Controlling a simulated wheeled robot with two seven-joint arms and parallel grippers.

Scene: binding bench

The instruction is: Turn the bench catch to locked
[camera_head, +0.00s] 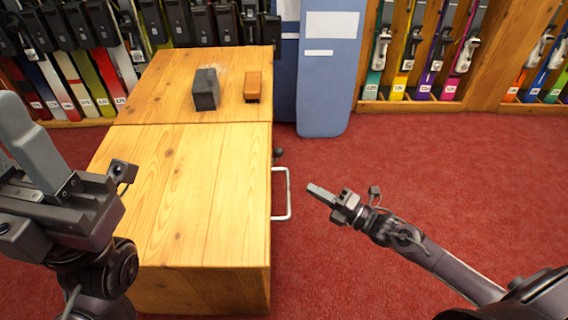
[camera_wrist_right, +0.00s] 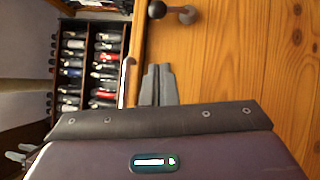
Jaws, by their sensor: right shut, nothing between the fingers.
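The bench catch shows in the head view as a small dark knob (camera_head: 278,152) on the right side of the wooden bench (camera_head: 190,190). In the right wrist view the catch (camera_wrist_right: 186,14) is a grey lever with a dark ball end, at the top edge against the wooden side. My right gripper (camera_head: 318,190) is shut and empty, to the right of the bench and apart from the catch. Its fingers (camera_wrist_right: 158,85) show in the right wrist view, below the catch. My left gripper (camera_head: 35,145) is at the left edge, close to the camera; its opening is unclear.
A metal bar handle (camera_head: 289,195) sticks out from the bench side, between bench and right gripper. A dark grey block (camera_head: 206,90) and a brown block (camera_head: 253,86) stand on the bench's far part. A blue board (camera_head: 325,75) stands behind. Red carpet at right is clear.

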